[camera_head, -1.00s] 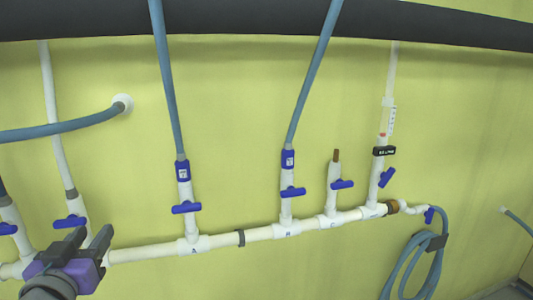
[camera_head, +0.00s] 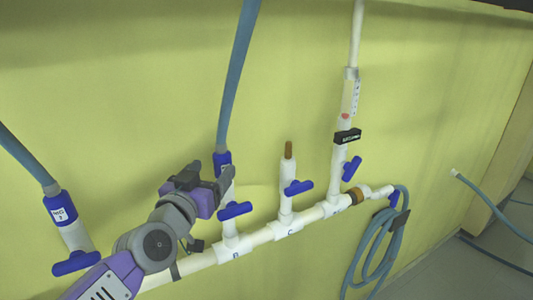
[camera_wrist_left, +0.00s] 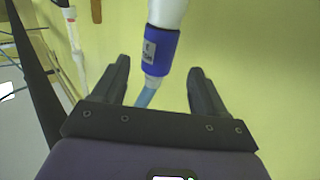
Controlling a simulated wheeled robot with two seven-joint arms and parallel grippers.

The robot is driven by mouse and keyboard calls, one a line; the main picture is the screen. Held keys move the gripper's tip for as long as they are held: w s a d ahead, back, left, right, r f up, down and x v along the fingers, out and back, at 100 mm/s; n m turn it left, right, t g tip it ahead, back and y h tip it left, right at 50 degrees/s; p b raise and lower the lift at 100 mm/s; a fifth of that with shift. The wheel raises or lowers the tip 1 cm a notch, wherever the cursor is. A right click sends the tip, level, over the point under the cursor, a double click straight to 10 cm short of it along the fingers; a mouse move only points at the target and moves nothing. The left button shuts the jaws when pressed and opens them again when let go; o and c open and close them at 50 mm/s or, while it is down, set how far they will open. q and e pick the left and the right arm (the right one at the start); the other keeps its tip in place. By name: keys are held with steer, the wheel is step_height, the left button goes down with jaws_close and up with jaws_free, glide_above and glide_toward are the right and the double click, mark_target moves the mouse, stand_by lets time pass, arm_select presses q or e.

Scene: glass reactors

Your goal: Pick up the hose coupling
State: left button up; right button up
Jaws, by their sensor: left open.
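A blue hose coupling (camera_head: 223,158) with a white label joins a blue-grey hose (camera_head: 238,75) to the white valve stub at B. In the left wrist view the coupling (camera_wrist_left: 160,52) appears upside down, with the white pipe above and the hose below. My left gripper (camera_head: 211,170) is open just in front of the coupling and partly covers it in the head view. In the wrist view the open fingers (camera_wrist_left: 159,66) flank the coupling left and right with gaps on both sides. How deep it sits between them is unclear. My right gripper is out of view.
The white manifold pipe (camera_head: 262,237) runs along the yellow-green wall. A blue valve handle (camera_head: 236,210) sits just below the coupling. Stub C (camera_head: 287,185) and a taller stub stand to the right. Another blue coupling (camera_head: 61,208) is at left. A coiled hose (camera_head: 372,250) hangs at right.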

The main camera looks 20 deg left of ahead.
mark_target(225, 150)
arm_select(q)
steer(key=shift+w+d+r, duration=0.15)
steer(key=shift+w+d, duration=0.05)
steer(key=shift+w, duration=0.55)
steer(key=shift+w+a+r+p, duration=0.1)
steer(key=shift+w+a+p, duration=0.1)
steer(key=shift+w+p, duration=0.3)
steer(key=w, duration=0.3)
steer(key=shift+w+r, duration=0.1)
steer(key=shift+w, duration=0.3)
steer(key=shift+w+a, duration=0.15)
steer(key=shift+w, duration=0.4)
steer(key=c, duration=1.1)
steer(key=shift+r+p, duration=0.15)
steer(key=shift+p, duration=0.15)
steer(key=shift+c, duration=0.2)
step_height(225, 150, up, 8)
steer(key=p, duration=0.5)
steer(key=shift+f, duration=0.2)
steer(key=shift+r+p, duration=0.4)
steer(key=shift+r, duration=0.7)
